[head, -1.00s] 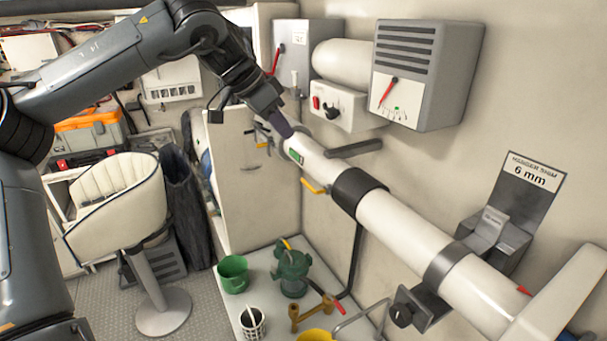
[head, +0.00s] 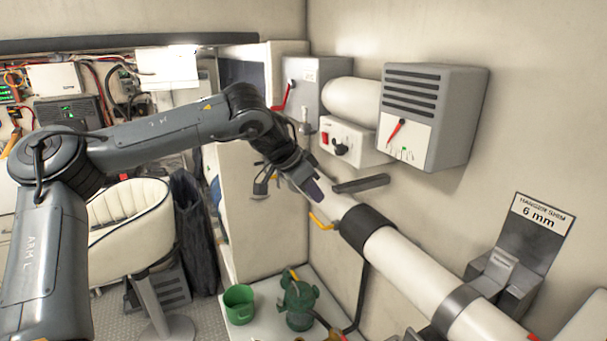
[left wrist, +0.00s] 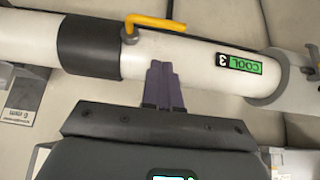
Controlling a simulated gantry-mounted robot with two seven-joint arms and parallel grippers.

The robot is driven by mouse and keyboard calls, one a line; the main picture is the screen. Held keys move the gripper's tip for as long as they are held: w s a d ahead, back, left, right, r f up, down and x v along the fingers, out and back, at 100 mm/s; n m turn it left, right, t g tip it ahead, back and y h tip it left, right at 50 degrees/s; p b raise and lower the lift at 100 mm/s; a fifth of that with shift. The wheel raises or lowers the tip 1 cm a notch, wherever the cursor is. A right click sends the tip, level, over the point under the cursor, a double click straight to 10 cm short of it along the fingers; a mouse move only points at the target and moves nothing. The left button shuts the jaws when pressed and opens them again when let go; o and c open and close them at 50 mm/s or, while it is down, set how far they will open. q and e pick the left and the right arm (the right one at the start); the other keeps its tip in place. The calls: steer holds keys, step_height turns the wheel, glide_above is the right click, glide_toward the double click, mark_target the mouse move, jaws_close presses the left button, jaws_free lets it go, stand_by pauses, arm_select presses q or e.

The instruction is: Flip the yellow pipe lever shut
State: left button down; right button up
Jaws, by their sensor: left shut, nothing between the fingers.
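The yellow pipe lever (head: 321,220) sticks out from the side of the white pipe (head: 403,262), just beside a dark collar. In the left wrist view the lever (left wrist: 158,22) rises from a stub on the pipe, bends, and its handle points right, roughly along the pipe. My left gripper (head: 315,192) is shut and empty, its purple fingertips (left wrist: 160,88) over the pipe's near edge, below the lever in that view and apart from it. Whether the fingertips touch the pipe I cannot tell. My right gripper is in no view.
The dark collar (head: 366,230) wraps the pipe. A green COOL 3 label (left wrist: 240,64) is on the pipe. A dark wall bracket (head: 362,184) and a grey vented box (head: 432,115) are near the arm. A green pump (head: 299,303) and green cup (head: 238,304) stand below.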

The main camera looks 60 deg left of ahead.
arm_select(q)
steer(key=shift+s+f+p, duration=0.15)
steer(key=shift+s+f, duration=0.05)
steer(key=shift+f, duration=0.85)
steer(key=shift+s+f+p, duration=0.15)
steer(key=shift+f, duration=0.85)
